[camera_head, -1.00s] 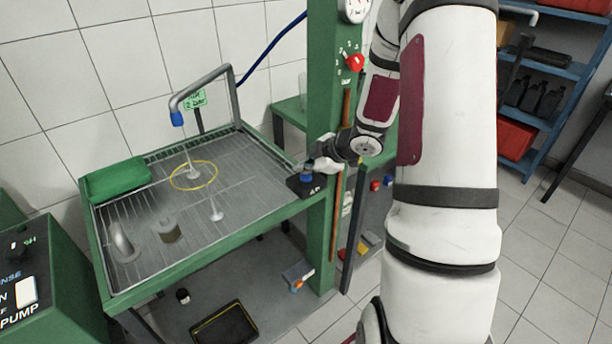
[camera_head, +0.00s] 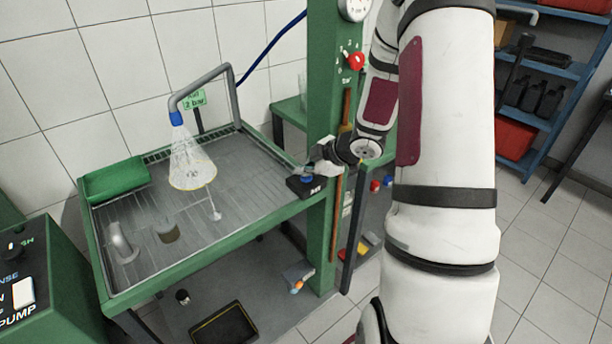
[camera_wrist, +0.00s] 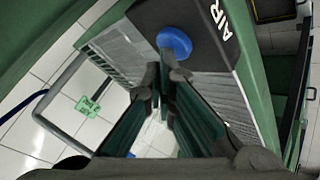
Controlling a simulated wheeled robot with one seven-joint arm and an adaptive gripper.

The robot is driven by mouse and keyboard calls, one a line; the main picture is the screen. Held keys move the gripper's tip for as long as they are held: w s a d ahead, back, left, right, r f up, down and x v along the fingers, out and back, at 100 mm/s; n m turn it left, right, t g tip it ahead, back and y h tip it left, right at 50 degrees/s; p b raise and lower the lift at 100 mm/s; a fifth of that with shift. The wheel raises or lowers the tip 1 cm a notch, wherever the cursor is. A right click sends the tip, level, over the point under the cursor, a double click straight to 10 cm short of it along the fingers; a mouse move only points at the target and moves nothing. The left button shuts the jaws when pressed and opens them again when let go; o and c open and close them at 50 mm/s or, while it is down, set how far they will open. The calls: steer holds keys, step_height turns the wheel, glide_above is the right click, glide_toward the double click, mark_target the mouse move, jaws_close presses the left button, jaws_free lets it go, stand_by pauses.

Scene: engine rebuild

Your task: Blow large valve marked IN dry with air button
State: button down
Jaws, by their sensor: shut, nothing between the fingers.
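My gripper (camera_head: 310,174) is shut and empty. Its fingertips are at the round blue air button (camera_wrist: 174,42) on the black box marked AIR (camera_wrist: 197,16); I cannot tell how firmly they touch. The button also shows in the head view (camera_head: 306,180). The bent grey air pipe (camera_head: 205,82) ends in a blue nozzle (camera_head: 176,118). A pale cone of air (camera_head: 190,152) spreads from it down to the yellow ring on the grated tray (camera_head: 140,262). A valve stands inside the ring, blurred by the cone. No IN mark is readable.
A green post (camera_head: 332,120) with a red knob (camera_head: 355,62) rises beside the button box. A pump panel (camera_head: 30,275) is at lower left.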

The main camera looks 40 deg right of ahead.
mark_target(305, 179)
stand_by(0.5)
steer(key=shift+r+p, duration=0.95)
steer(key=shift+p, duration=0.15)
step_height(305, 179, up, 5)
steer(key=p, duration=0.5)
steer(key=shift+p, duration=0.3)
stand_by(3.4)
